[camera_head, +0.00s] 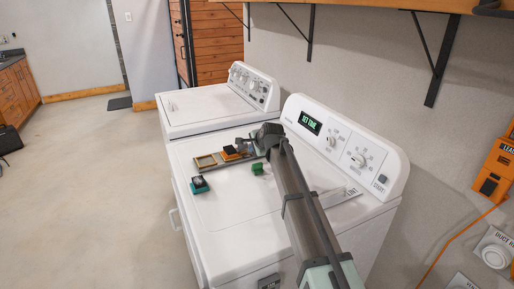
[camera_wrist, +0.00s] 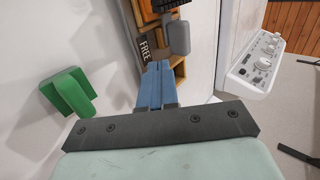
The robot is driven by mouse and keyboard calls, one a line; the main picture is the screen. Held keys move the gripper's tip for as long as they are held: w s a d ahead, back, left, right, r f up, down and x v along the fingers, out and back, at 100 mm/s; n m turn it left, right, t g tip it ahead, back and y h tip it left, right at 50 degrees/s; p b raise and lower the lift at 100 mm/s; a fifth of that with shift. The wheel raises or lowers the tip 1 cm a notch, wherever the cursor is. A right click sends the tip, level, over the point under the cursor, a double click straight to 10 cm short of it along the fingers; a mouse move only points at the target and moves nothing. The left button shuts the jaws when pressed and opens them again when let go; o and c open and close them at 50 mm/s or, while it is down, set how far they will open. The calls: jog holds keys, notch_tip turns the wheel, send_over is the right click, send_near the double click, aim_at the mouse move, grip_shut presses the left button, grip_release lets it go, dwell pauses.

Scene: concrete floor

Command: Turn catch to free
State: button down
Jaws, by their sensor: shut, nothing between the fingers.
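A wooden-framed fixture (camera_head: 206,161) with a black and orange part (camera_head: 231,153) lies on top of the nearer white appliance. In the wrist view its wooden frame (camera_wrist: 179,68) shows beside a dark label reading "FREE" (camera_wrist: 145,50). A grey rounded paddle (camera_wrist: 178,38), which looks like the catch, stands by the label. My gripper's blue fingers (camera_wrist: 158,68) are together and empty, just short of the paddle and label; I cannot tell whether they touch. In the head view my gripper (camera_head: 247,146) is over the fixture's right end, partly hidden by my wrist.
A green block-like piece (camera_head: 257,169) lies close to my gripper; it also shows in the wrist view (camera_wrist: 70,92). A teal and black item (camera_head: 199,185) lies nearer the front edge. The control panel (camera_head: 340,145) rises behind. The appliance's front-left top is clear.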

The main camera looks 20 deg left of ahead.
aim_at(247, 147)
jog(key=shift+w+a, duration=1.05)
jog(key=shift+a, duration=0.05)
jog(key=shift+w+d+n+g+y, duration=0.1)
jog(key=shift+w+n+g+y, duration=0.2)
jog(key=shift+n+g+y, duration=0.35)
jog(key=n+g, duration=0.1)
jog(key=w+n+y, duration=0.1)
jog(key=n, duration=0.1)
jog(key=shift+w+g, duration=0.25)
jog(key=shift+g, duration=0.1)
jog(key=n+g, duration=0.1)
jog(key=n, duration=0.1)
jog(key=w+n+g, duration=0.1)
jog(key=n+g, duration=0.1)
jog(key=shift+w+r+y, duration=0.1)
jog(key=shift+w+y, duration=0.1)
jog(key=shift+y, duration=0.05)
jog(key=n+g, duration=0.1)
jog(key=n, duration=0.1)
jog(key=w+a+n+g, duration=0.1)
jog(key=g, duration=0.1)
jog(key=shift+w+n, duration=0.1)
jog(key=shift+n, duration=0.25)
jog(key=shift+a+n+g, duration=0.1)
jog(key=shift+n+g, duration=0.2)
jog(key=shift+w+a, duration=0.1)
jog(key=shift+a, duration=0.1)
